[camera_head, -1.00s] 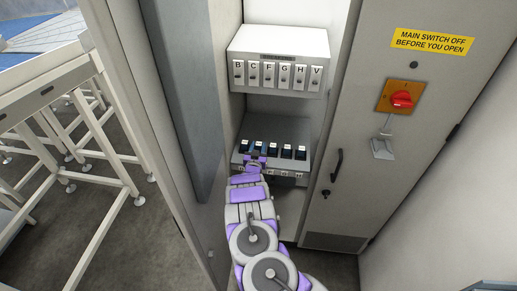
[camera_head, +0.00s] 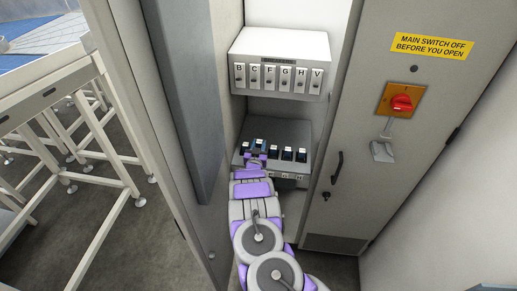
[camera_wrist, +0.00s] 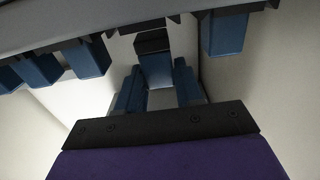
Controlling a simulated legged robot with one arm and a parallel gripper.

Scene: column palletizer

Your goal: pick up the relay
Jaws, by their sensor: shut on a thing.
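A row of several dark blue relays with pale tops, such as one near the right end (camera_head: 287,154), stands on a grey socket box (camera_head: 292,129) inside the open cabinet. My gripper (camera_head: 256,156) is at the front of the row, at the second relay from the left. In the wrist view the fingers of my gripper (camera_wrist: 158,98) are closed around a blue relay (camera_wrist: 156,66) with a black end (camera_wrist: 152,42). The other blue relays flank it along the grey box edge. Whether the held relay is fully clear of its socket is hard to tell.
A white box (camera_head: 280,46) with a row of lettered switches hangs above the relays. The cabinet door (camera_head: 180,90) is close on the left. A grey panel (camera_head: 400,150) with a red rotary switch (camera_head: 401,103) stands on the right.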

